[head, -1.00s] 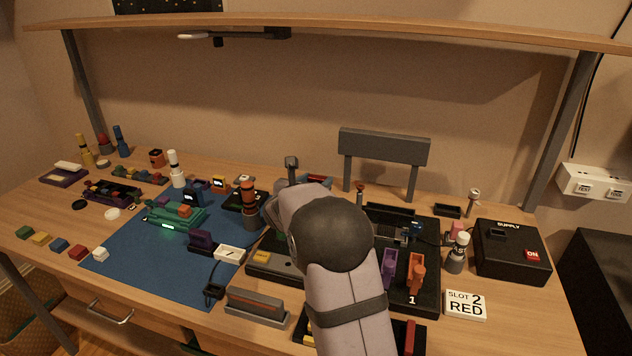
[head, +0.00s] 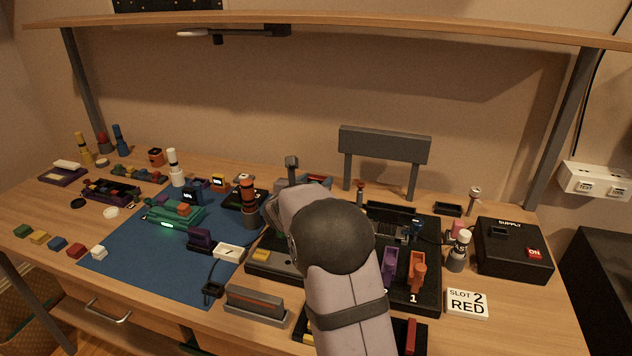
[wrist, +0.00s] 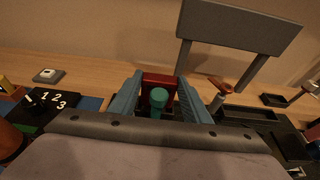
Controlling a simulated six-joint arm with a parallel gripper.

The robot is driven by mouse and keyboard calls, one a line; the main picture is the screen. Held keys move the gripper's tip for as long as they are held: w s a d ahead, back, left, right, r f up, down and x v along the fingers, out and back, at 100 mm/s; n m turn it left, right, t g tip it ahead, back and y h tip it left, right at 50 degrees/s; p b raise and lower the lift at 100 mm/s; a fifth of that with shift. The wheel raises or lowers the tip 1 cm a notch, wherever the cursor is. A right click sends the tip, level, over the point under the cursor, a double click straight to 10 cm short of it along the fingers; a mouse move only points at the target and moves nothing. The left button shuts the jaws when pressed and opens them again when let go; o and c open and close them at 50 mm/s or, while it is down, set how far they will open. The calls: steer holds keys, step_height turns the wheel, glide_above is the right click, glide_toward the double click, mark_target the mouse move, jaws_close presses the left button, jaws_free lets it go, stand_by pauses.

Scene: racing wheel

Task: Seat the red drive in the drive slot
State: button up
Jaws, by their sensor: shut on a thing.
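My gripper (wrist: 159,82) shows in the wrist view with its two blue-grey fingers shut on a red block, which I take for the red drive (wrist: 158,79). A round teal part (wrist: 158,98) sits in front of the block between the fingers and hides some of it. In the head view my arm covers most of the gripper; a bit of blue and red shows behind it. A black board (head: 428,293) to the right of my arm carries purple and orange levers and the number 1. I cannot tell which opening is the drive slot, or whether the drive touches anything below.
A white card (head: 467,303) reads "SLOT 2 RED". A black supply box (head: 512,262) stands at the right. A grey backed stand (head: 384,146) rises behind the board. A slotted grey block (head: 256,306) lies in front.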

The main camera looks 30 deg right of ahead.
steer(key=shift+f+b, duration=0.75)
steer(key=shift+r, duration=0.3)
steer(key=shift+r+p, duration=0.25)
steer(key=shift+p, duration=0.05)
stand_by(1.1)
steer(key=shift+f+b, duration=0.55)
steer(key=shift+b, duration=0.6)
stand_by(1.0)
